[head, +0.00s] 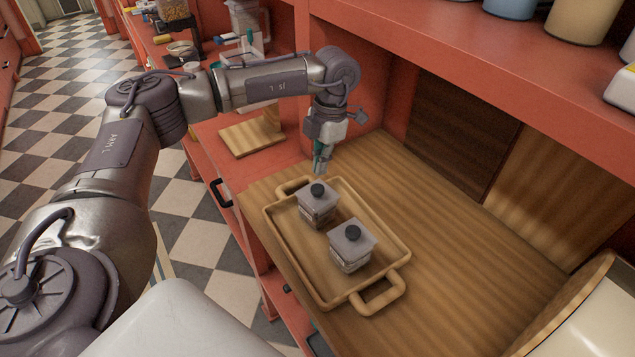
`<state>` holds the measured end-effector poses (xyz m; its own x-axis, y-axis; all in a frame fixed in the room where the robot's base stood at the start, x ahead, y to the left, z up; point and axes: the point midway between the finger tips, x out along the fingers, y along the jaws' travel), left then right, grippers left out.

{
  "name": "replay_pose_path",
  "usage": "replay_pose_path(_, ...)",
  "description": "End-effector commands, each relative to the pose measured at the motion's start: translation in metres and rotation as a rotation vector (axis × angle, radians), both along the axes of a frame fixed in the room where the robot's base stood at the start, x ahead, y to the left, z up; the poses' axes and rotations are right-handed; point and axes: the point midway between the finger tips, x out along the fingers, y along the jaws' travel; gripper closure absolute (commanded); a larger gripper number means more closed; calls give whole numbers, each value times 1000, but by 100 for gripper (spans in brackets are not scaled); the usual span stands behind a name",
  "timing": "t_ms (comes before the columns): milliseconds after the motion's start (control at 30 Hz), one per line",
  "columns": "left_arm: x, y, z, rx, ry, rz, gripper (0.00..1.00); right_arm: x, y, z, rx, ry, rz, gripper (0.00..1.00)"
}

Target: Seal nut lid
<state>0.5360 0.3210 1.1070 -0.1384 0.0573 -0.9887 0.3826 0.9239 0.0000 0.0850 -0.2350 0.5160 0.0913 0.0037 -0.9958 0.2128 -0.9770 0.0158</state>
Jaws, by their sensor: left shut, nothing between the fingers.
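Two small clear canisters stand on a wooden tray (282,247) with handles. The far canister (318,217) has a grey square lid (309,199) with a black knob on top. The near canister (347,263) has a similar grey lid (345,239) with a black knob. Both lids lie on top of their canisters; I cannot tell whether either is pressed fully down. The contents are hard to make out. My left gripper (321,171) points down just above and behind the far canister's knob, shut and empty, apart from the lid. My right gripper is out of view.
The wooden counter (440,260) right of the tray is clear. A red shelf (450,50) with several canisters overhangs it. A large cream rounded object (595,320) stands at the lower right. A wooden stand (252,135) sits behind the tray on the left.

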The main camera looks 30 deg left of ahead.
Motion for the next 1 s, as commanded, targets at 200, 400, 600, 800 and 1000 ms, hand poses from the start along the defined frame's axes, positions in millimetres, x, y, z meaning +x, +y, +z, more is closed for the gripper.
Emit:
replay_pose_path(200,0,0,21,0,-1,0,100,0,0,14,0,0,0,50)
replay_pose_path(400,0,0,37,0,-1,0,100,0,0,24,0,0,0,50)
replay_pose_path(600,0,0,42,0,0,0,100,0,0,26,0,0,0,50)
replay_pose_path(800,0,0,41,0,0,0,100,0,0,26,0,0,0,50)
replay_pose_path(1000,0,0,41,0,0,0,100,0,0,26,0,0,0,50)
